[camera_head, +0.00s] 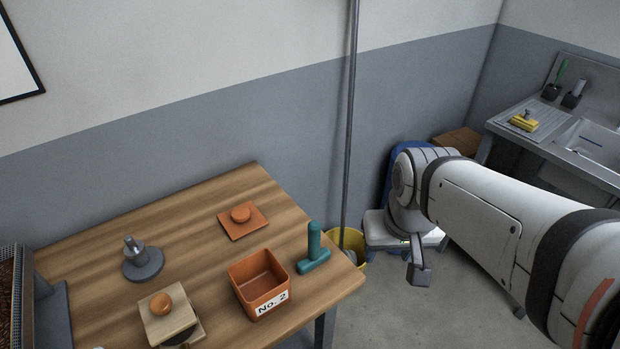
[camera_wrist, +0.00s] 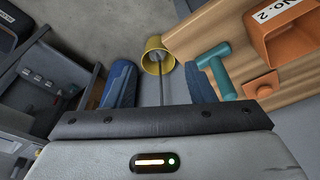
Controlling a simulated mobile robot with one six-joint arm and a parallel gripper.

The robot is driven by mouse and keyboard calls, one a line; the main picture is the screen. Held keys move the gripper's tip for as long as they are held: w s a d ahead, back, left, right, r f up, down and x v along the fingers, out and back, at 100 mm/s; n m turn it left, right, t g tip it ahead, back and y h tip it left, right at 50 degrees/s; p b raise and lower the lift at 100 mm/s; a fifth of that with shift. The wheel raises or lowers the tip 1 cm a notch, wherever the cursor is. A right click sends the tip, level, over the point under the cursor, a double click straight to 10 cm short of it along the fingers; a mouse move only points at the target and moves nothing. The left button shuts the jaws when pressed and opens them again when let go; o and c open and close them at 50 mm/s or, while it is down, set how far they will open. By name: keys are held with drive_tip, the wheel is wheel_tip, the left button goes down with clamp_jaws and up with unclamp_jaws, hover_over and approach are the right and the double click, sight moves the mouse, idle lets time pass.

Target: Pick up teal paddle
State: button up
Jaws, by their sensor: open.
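The teal paddle (camera_head: 314,248) is near the right end of the wooden table, just right of an orange box. Its handle stands up from a crosswise teal bar. In the wrist view the paddle (camera_wrist: 219,72) shows to the right of my right finger, whose edge lies close to it in the picture. My gripper (camera_wrist: 157,66) is open, with two dark blue fingers apart and no object held between them. In the head view my gripper (camera_head: 418,262) is partly seen, off the table's right edge, and its fingers are hard to make out.
The orange box (camera_head: 262,284) is labelled No. 2. An orange lid with knob (camera_head: 241,218), a grey metal piece (camera_head: 143,262) and a wooden lid (camera_head: 165,311) lie on the table (camera_head: 190,215). A yellow bucket (camera_head: 352,240) stands on the floor beyond the table, near a thin vertical pole (camera_head: 350,120).

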drive_tip(key=w+a+r+m+g+p, duration=0.1)
drive_tip(key=w+a+p, duration=0.45)
drive_tip(key=w, duration=0.25)
drive_tip(key=m+g+p, duration=0.1)
drive_tip(key=p, duration=0.1)
hover_over(314, 236)
drive_tip(key=w, duration=0.2)
drive_tip(key=f, duration=0.2)
drive_tip(key=shift+d+f, duration=0.2)
drive_tip(key=shift+f, duration=0.15)
drive_tip(key=shift+w+a+f, duration=0.1)
drive_tip(key=shift+a+f, duration=0.25)
drive_tip(key=shift+f, duration=0.25)
drive_tip(key=f, duration=0.2)
drive_tip(key=f+p, duration=0.1)
drive_tip(key=f, duration=0.4)
drive_tip(key=shift+s+d+f, duration=0.1)
drive_tip(key=shift+s+d, duration=0.1)
drive_tip(key=shift+s, duration=0.15)
drive_tip(key=c, duration=1.1)
